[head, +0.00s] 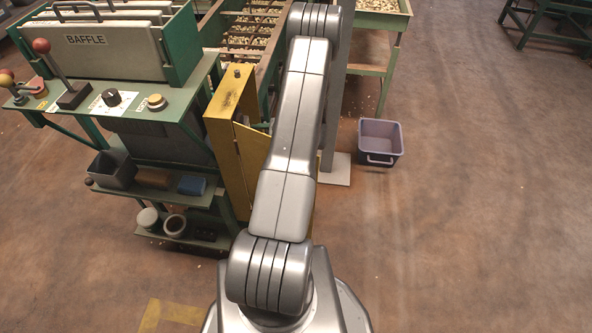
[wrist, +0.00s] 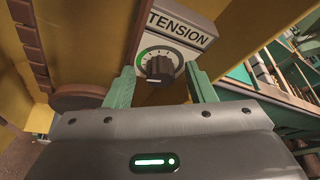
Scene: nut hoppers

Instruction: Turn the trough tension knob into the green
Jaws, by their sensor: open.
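The tension knob (wrist: 158,68) is dark and ribbed, on a pale dial plate marked TENSION (wrist: 180,24) in the wrist view. A green arc (wrist: 144,54) shows on the dial at the knob's upper left. I cannot make out clearly where the knob's pointer stands. My gripper (wrist: 159,76) is open, with one green finger to the left of the knob and one to the right. The knob shows between the fingertips; I cannot tell whether either touches it. In the head view my arm hides the gripper and the knob.
In the head view a yellow panel (head: 232,95) stands left of my arm, beside a green bench with a BAFFLE box (head: 115,50), levers and a small black knob (head: 112,97). A purple bin (head: 380,141) stands on the floor to the right. The right floor is mostly clear.

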